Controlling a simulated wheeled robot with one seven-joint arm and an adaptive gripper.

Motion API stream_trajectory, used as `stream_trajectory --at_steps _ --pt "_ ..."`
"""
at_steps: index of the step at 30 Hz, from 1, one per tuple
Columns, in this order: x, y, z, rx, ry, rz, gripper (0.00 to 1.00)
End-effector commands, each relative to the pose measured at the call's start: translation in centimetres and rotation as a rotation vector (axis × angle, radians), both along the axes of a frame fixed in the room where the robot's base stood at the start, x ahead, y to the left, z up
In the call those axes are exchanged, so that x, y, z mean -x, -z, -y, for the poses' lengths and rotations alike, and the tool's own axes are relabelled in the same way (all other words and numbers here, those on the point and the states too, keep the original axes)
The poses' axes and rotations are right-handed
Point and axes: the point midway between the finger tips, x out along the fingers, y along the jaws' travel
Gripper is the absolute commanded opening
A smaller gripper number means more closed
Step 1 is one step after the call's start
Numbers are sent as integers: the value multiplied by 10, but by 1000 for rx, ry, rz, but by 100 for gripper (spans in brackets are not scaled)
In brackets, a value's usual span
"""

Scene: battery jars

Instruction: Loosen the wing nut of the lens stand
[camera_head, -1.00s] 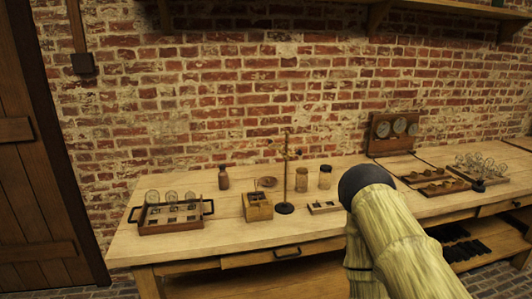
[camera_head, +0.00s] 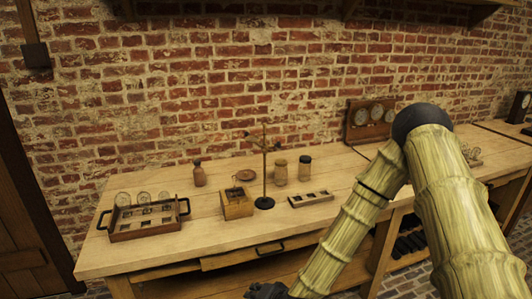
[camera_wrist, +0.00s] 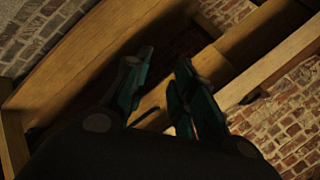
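The lens stand (camera_head: 264,170) stands upright on the workbench, a thin brass rod on a round black base with small clamp parts near its top. The wing nut is too small to tell apart at this distance. My gripper (camera_head: 268,291) shows at the bottom edge of the head view, low in front of the bench and well apart from the stand. In the wrist view my gripper (camera_wrist: 158,75) has its two fingers spread with a gap between them and nothing held. The stand is not in the wrist view.
The workbench (camera_head: 150,255) carries a jar tray (camera_head: 146,217) at left, a wooden box (camera_head: 236,203) beside the stand, a bottle (camera_head: 199,173), two jars (camera_head: 305,168) and a small slotted block (camera_head: 311,198). A gauge panel (camera_head: 370,120) stands behind. The bench front is clear.

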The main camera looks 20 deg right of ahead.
Motion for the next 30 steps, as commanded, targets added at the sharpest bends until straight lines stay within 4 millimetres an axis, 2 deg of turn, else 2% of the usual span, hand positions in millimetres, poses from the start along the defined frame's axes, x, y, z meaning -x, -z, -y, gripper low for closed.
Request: stream_trajectory --at_steps 1,3,5,9,12,16,18,21,26,30 --pt "-26 -25 4 -50 52 54 25" --pt "-57 -61 10 -119 116 124 25" --pt "-83 -92 18 -182 171 185 25" --pt "-134 -173 44 -330 295 329 25" --pt "-160 -228 68 -428 370 423 25" --pt "-181 -286 96 -532 443 519 25" --pt "-188 -307 108 -571 470 556 25" --pt "-193 -328 119 -606 493 591 25" --pt "-200 -337 123 -623 503 604 25" --pt "-216 -336 123 -620 502 603 25"
